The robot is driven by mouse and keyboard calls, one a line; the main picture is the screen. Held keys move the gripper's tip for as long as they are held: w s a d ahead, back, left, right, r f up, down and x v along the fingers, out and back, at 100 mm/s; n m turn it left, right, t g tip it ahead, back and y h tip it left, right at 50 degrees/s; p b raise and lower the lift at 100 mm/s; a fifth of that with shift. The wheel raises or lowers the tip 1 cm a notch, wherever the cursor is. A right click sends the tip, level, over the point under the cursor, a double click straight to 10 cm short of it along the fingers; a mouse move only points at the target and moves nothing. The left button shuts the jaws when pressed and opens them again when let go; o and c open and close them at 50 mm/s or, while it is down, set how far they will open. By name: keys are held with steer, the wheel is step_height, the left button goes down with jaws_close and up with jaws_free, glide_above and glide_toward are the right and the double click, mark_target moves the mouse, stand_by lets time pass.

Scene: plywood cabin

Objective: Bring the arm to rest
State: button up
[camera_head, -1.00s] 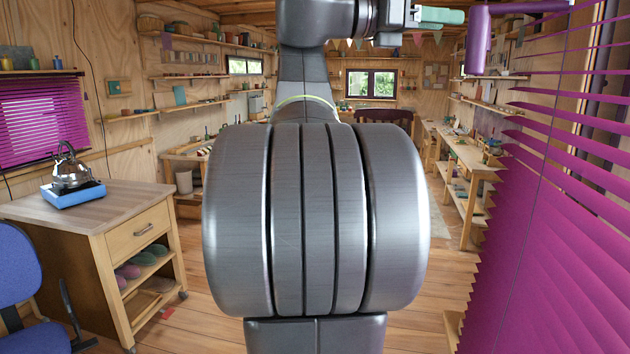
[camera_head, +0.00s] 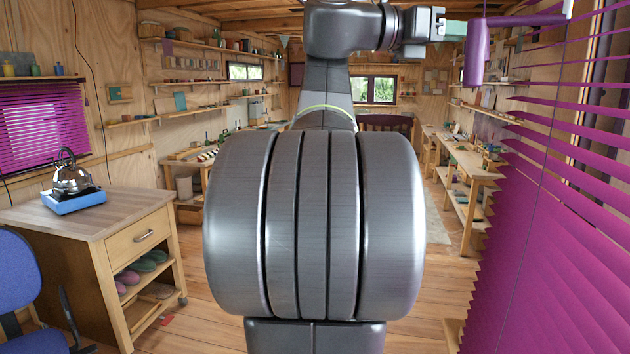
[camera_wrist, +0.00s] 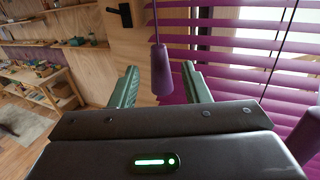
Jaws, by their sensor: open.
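My arm rises through the middle of the head view, bends at the top and reaches right. My gripper (camera_head: 455,30) is at the upper right of that view, partly hidden by a purple upright cylinder (camera_head: 475,55) on a purple bar. In the wrist view my gripper (camera_wrist: 160,80) shows two green fingers spread apart, with nothing clasped between them. A purple cord weight (camera_wrist: 161,72) hangs on its cord and lines up with the gap between the fingers; its depth is hard to tell.
A purple slatted blind (camera_head: 560,240) fills the right side, close to my arm. A wooden cabinet (camera_head: 110,220) with a kettle (camera_head: 72,180) on a blue base stands at left, beside a blue chair (camera_head: 18,280). Workbenches line the room. Open floor shows behind my arm.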

steer(key=d, duration=0.5)
steer(key=shift+w+f+p, duration=0.3)
steer(key=shift+w+p, duration=0.05)
steer(key=shift+w, duration=0.05)
step_height(320, 180, down, 41)
steer(key=b, duration=2)
steer(key=shift+b, duration=0.3)
steer(key=shift+a, duration=0.15)
